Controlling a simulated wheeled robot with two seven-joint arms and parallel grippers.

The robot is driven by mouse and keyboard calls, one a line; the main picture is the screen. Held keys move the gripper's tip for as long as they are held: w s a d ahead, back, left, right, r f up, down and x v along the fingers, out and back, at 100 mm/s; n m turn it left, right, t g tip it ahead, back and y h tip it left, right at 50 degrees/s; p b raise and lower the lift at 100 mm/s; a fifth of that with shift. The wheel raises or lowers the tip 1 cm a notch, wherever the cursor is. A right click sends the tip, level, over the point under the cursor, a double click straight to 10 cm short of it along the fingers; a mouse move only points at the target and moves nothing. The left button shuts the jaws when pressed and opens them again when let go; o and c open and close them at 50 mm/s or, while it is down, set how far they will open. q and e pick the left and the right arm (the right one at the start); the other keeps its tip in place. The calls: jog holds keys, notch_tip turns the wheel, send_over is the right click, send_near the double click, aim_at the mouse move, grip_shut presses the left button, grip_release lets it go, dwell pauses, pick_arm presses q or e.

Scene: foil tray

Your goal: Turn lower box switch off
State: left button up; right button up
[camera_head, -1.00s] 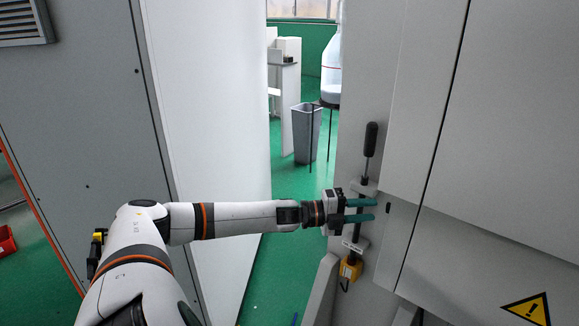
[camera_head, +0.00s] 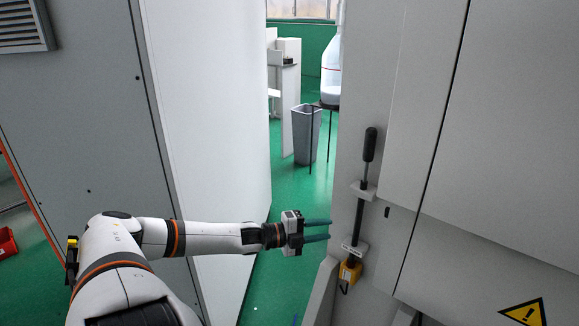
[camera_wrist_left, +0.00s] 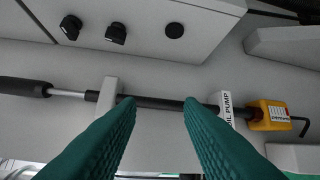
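My left gripper (camera_head: 329,230) has teal fingers spread apart with nothing between them, beside the oil pump rod and clear of it. In the left wrist view the open fingers (camera_wrist_left: 158,105) lie below the black rod. Two black rotary switches, one at the left (camera_wrist_left: 70,27) and one beside it (camera_wrist_left: 116,33), sit on a grey box face at the top left, with a round black button (camera_wrist_left: 174,30) to their right. Which one is the lower box switch I cannot tell, nor their settings. My right gripper is not in view.
The oil pump rod (camera_head: 358,222) with a black handle (camera_head: 370,145) stands along a grey machine wall, above a yellow block (camera_head: 350,270). A large grey panel (camera_head: 500,130) fills the right. Green floor (camera_head: 285,190) and a grey bin (camera_head: 306,135) lie behind.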

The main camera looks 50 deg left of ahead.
pick_arm(q)
jog(key=s+a+f+n+g+y, duration=0.1)
jog(key=s+a+f+n+y, duration=0.1)
jog(key=f, duration=0.8)
jog(key=s+a+f+n+g+y+p, duration=0.1)
jog(key=s+a+f+n+y, duration=0.1)
jog(key=s+f+n, duration=0.3)
notch_tip(320, 180, down, 5)
jog(key=shift+r+n+g+y, duration=0.15)
jog(key=shift+n+g+y, duration=0.2)
jog(key=shift+y, duration=0.55)
jog(key=shift+a, duration=0.1)
jog(key=o, duration=0.4)
jog(key=m+t+h+p, duration=0.1)
jog(key=m+t+h, duration=0.2)
jog(key=m+t, duration=0.55)
send_near(386, 214)
jog(key=shift+g, duration=0.5)
jog(key=x, duration=0.3)
jog(key=p+x, duration=0.1)
jog(key=x, duration=0.2)
jog(key=p+x, duration=0.1)
jog(key=x, duration=0.2)
jog(key=shift+r, duration=0.45)
jog(key=shift+c, duration=0.3)
